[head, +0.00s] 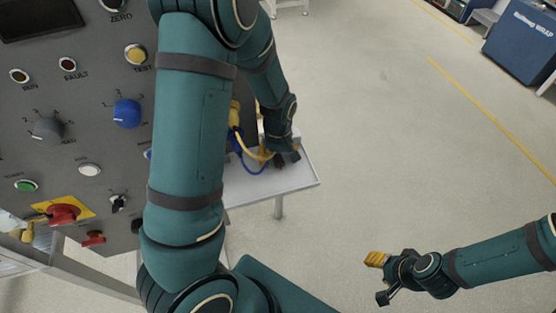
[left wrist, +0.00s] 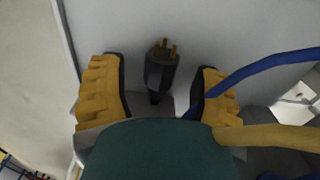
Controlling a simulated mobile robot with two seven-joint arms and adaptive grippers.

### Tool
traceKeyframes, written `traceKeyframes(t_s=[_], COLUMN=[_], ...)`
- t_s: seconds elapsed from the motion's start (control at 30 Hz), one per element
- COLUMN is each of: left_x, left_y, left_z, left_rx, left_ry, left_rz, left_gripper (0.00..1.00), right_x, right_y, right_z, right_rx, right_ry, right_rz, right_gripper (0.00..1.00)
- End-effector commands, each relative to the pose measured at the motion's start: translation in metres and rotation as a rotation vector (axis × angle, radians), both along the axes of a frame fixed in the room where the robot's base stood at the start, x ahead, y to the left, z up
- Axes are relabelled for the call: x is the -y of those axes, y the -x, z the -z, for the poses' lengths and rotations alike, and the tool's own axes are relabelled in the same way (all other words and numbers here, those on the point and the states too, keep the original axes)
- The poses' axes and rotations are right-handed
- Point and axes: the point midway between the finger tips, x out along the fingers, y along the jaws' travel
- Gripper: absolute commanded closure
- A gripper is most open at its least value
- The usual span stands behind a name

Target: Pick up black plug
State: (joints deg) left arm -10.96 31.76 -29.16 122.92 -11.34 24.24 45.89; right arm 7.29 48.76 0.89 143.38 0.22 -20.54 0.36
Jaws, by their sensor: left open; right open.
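The black plug (left wrist: 160,70), with brass-coloured prongs, lies on the white side table (head: 300,180) and shows clearly in the left wrist view. My left gripper (head: 284,152) is open just over the table. In the left wrist view its yellow-padded fingers stand on either side of the plug, with a gap on both sides. The plug's rear end is partly hidden by my own wrist. In the head view the plug is hard to make out beside the gripper. My right gripper (head: 377,279) is open and empty, over the floor at the lower right.
A blue cable (left wrist: 265,68) and a yellow cable (left wrist: 270,137) run close by the right finger in the left wrist view. A grey control panel (head: 90,115) with knobs and buttons stands at the left.

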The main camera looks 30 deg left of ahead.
Motion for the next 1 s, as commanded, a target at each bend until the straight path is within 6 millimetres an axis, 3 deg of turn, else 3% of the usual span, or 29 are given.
traceKeyframes(t_s=[0.27,0.4,0.47,0.87,1.0], left_x=[0.0,0.0,0.0,0.0,0.0], left_y=[0.0,0.0,0.0,0.0,-0.001], left_z=[0.004,0.004,0.004,0.004,-0.009], left_rx=[0.001,0.001,0.001,0.001,0.004], left_ry=[0.0,0.0,0.0,-0.001,0.0], left_rz=[0.0,0.0,0.0,0.0,0.0], left_gripper=[0.35,0.84,1.0,1.0,1.0], right_x=[0.0,0.0,0.0,0.0,0.0], right_y=[0.0,0.0,0.0,0.0,-0.001], right_z=[0.001,0.001,0.001,0.001,-0.003], right_rx=[-0.001,-0.001,-0.001,-0.001,0.001], right_ry=[0.0,0.0,0.0,0.0,0.0], right_rz=[0.0,0.0,0.0,0.0,0.001], right_gripper=[0.53,0.53,0.53,0.53,0.53])
